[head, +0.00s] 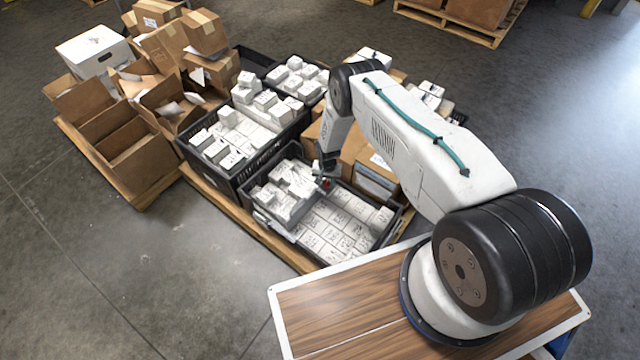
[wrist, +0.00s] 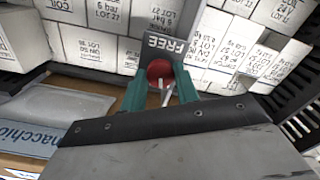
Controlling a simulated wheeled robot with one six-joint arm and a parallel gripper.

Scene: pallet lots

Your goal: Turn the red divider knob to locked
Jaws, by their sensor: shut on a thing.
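The red divider knob (wrist: 159,70) sits between the teal fingers of my gripper (wrist: 161,88) in the wrist view. The fingers are shut on it from both sides. A grey divider plate (wrist: 172,25) lies behind the knob and carries the word FREE, seen upside down. A thin white strip shows on the near side of the knob; I cannot tell exactly where it points. No "locked" label is readable. In the head view the knob (head: 326,184) is a tiny red spot at my gripper (head: 323,177), over the black crate (head: 378,240).
White labelled boxes (wrist: 92,48) fill the crate on both sides of the divider. Another black crate (head: 234,172) of boxes stands behind left. Open cardboard boxes (head: 125,150) stand at the far left. A cardboard box (head: 352,150) is close beside my gripper. Floor at left is clear.

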